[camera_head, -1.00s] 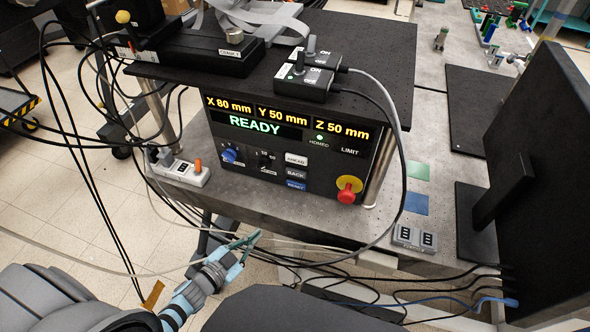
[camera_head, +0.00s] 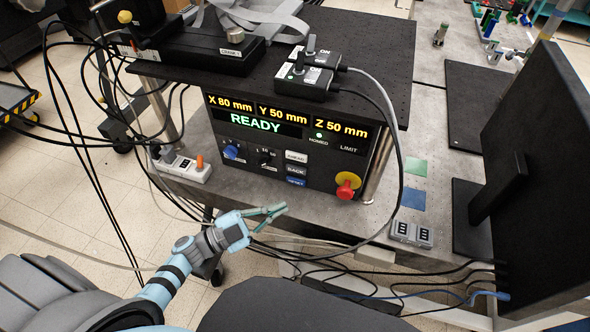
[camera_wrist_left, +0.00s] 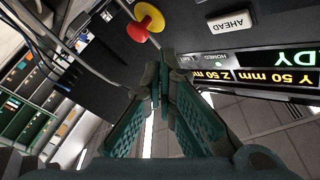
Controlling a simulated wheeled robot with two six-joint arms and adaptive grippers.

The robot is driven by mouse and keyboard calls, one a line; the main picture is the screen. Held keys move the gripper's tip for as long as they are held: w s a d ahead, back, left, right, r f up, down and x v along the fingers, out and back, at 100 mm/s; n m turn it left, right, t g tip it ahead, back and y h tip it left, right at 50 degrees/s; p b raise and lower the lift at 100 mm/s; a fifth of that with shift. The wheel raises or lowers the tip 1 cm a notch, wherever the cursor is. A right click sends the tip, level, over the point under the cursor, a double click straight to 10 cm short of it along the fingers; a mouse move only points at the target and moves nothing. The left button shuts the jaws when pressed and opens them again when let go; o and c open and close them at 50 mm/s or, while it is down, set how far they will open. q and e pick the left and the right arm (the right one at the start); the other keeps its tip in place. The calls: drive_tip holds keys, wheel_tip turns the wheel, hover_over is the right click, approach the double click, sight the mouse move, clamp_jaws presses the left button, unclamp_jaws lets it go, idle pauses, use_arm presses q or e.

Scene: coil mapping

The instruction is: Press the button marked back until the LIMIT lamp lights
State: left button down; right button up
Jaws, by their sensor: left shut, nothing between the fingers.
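The control panel (camera_head: 215,150) shows READY, X 80 mm, Y 50 mm and Z 50 mm. The BACK button (camera_head: 295,170) is a dark key between the white AHEAD button (camera_head: 296,157) and the blue RESET button (camera_head: 296,182). The LIMIT label (camera_head: 348,150) shows no lit lamp; the HOMED lamp (camera_head: 319,135) glows green. My left gripper (camera_head: 283,208) is shut and empty, in front of and below the buttons, apart from them. In the left wrist view, its fingers (camera_wrist_left: 163,68) point toward the panel; AHEAD (camera_wrist_left: 230,23) shows, BACK does not. My right gripper is out of view.
A red emergency knob (camera_head: 347,187) on a yellow base is right of the buttons. A blue rotary knob (camera_head: 231,152) and a dark knob (camera_head: 265,159) are left of them. A black cable (camera_head: 398,160) loops past the panel's right side. A socket strip (camera_head: 182,167) lies at left.

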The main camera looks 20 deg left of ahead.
use_arm(q)
drive_tip(key=b, duration=0.3)
approach(311, 167)
drive_tip(key=d, duration=0.3)
drive_tip(key=shift+s, duration=0.15)
drive_tip(key=shift+w+r, duration=0.15)
drive_tip(key=shift+w, duration=0.7)
drive_tip(key=shift+w+b, duration=0.4)
drive_tip(key=shift+w+a, duration=0.1)
drive_tip(key=shift+w, duration=0.3)
idle(0.7)
drive_tip(key=shift+s+p, duration=0.3)
drive_tip(key=shift+s, duration=0.55)
